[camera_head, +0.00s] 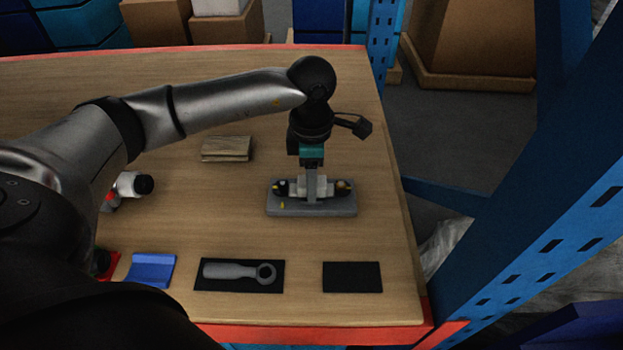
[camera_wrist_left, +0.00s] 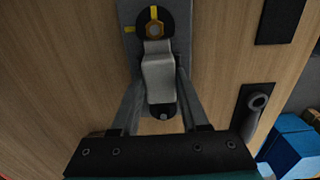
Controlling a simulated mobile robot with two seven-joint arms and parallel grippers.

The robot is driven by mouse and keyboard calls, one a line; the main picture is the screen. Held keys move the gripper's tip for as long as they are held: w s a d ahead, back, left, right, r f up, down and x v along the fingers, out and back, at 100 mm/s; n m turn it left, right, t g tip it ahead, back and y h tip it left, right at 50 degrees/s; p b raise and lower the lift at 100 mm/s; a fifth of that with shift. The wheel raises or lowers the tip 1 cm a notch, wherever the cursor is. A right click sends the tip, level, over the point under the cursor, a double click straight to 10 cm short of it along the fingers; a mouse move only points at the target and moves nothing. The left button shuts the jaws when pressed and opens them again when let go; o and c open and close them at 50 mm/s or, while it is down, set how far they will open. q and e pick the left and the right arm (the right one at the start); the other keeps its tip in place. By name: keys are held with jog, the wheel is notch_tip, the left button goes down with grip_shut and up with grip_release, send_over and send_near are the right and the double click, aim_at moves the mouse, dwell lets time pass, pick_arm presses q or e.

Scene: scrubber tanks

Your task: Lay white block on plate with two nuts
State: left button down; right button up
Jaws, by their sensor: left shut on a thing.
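The grey plate (camera_head: 283,209) lies on the wooden table, with a black round mount near each end; it also shows in the wrist view (camera_wrist_left: 131,46). A gold nut (camera_wrist_left: 154,30) sits on one mount, and a grey nut (camera_wrist_left: 163,116) shows at the other. The white block (camera_wrist_left: 158,72) is between the two mounts, over the middle of the plate. My left gripper (camera_head: 312,198) points down and is shut on the block. Its fingers (camera_wrist_left: 156,105) hide the block's sides. I cannot tell whether the block touches the plate. My right gripper is not in view.
A wrench (camera_head: 232,271) lies on a black mat in front, beside an empty black mat (camera_head: 352,277) and a blue block (camera_head: 151,269). A wooden block (camera_head: 226,149) lies behind left. A blue rack post (camera_head: 510,200) stands beyond the table's right edge.

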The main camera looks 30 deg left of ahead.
pick_arm(q)
jog(key=shift+s+f, duration=0.2)
jog(key=shift+f, duration=0.15)
